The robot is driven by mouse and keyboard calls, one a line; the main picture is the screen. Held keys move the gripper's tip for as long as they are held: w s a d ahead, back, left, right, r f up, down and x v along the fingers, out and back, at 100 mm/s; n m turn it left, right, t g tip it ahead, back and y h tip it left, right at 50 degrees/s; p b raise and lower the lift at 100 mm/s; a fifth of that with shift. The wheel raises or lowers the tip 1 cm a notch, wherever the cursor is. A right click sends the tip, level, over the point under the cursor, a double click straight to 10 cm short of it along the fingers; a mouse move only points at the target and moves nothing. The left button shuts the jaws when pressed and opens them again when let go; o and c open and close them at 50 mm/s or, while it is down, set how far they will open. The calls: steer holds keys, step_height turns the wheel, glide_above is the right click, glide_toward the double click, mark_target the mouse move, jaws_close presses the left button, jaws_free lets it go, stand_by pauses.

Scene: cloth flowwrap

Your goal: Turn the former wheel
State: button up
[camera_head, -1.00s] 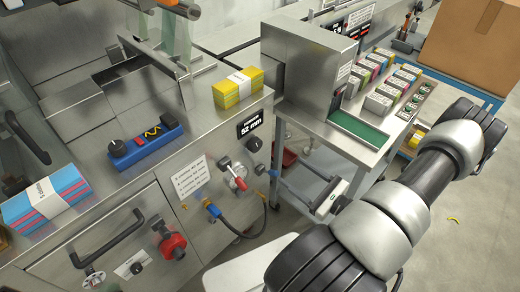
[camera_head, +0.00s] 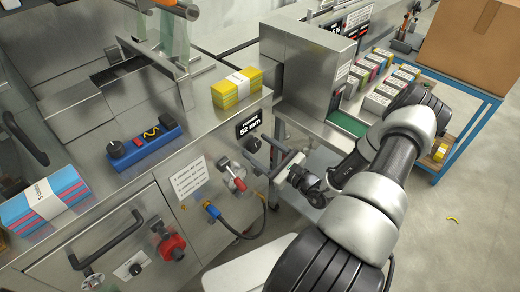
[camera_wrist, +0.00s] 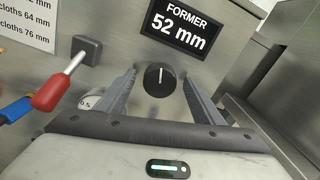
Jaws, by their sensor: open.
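The former wheel is a small black round knob (camera_wrist: 159,76) with a white pointer line standing near upright. It sits on the steel front panel under a black sign (camera_wrist: 182,24) reading "FORMER 52 mm". In the head view the knob (camera_head: 253,145) is just below that sign. My gripper (camera_wrist: 158,85) is open, its two grey fingers on either side of the knob in the wrist view. In the head view my gripper (camera_head: 268,155) reaches the panel from the right, close to the knob. I cannot tell whether the fingers touch it.
A red-handled lever (camera_wrist: 58,85) sticks out left of the knob, close to my left finger. A blue hose fitting (camera_head: 214,211) is below it. A white instruction label (camera_head: 188,178) is on the panel. A blue-framed table (camera_head: 465,140) stands to the right.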

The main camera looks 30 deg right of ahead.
steer(key=shift+c, duration=0.2)
steer(key=c, duration=1)
steer(key=shift+m, duration=0.3)
steer(key=m, duration=0.2)
steer(key=shift+d+m+p, duration=0.1)
steer(key=shift+m+p, duration=0.2)
steer(key=shift+p, duration=0.1)
steer(key=m, duration=0.3)
steer(key=shift+m+p, duration=0.3)
steer(key=m, duration=0.3)
steer(key=shift+d+m, duration=0.1)
steer(key=shift+m, duration=0.2)
steer(key=shift+f+m+p, duration=0.1)
steer(key=shift+m+p, duration=0.3)
steer(key=shift+m, duration=1.5)
